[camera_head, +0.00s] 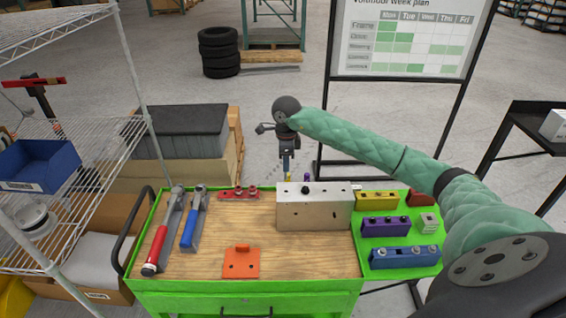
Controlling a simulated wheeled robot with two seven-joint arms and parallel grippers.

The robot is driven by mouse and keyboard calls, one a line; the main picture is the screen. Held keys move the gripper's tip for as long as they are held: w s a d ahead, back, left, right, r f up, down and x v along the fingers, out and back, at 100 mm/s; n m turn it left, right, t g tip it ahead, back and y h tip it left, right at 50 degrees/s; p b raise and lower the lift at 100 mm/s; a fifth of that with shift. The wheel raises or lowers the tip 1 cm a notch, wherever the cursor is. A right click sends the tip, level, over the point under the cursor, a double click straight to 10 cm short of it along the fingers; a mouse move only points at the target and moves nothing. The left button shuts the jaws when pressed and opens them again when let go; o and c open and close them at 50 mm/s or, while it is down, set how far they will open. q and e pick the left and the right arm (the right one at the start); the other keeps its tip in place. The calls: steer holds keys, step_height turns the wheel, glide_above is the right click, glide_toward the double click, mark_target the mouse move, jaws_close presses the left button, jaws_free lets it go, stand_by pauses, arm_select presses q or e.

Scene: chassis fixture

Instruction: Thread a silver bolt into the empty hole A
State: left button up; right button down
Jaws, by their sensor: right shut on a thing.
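A silver-grey metal block (314,212) stands on the wooden top of the green cart. Small holes show in its faces, and a dark piece sits on its top edge; no hole letters are readable. My right gripper (286,166) is over the cart's far edge, behind and left of the block's top. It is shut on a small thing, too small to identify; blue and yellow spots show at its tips. A blue block (405,260) with several silver bolt heads lies on the green side tray. My left gripper is not in view.
Purple (385,229) and yellow (377,202) blocks share the side tray (362,240). A red-handled tool (157,250), a blue-handled tool (189,230), a red part (238,195) and an orange bracket (241,266) lie on the cart top. Wire shelving stands left.

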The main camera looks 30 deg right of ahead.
steer(key=shift+s, duration=0.1)
steer(key=shift+w+a+f, duration=0.1)
steer(key=shift+w+f, duration=0.1)
steer(key=shift+f, duration=0.35)
steer(key=shift+s+f, duration=0.15)
steer(key=shift+f, duration=1.5)
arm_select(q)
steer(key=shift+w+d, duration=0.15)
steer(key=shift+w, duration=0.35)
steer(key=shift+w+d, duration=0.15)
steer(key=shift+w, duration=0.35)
arm_select(e)
steer(key=shift+f, duration=0.2)
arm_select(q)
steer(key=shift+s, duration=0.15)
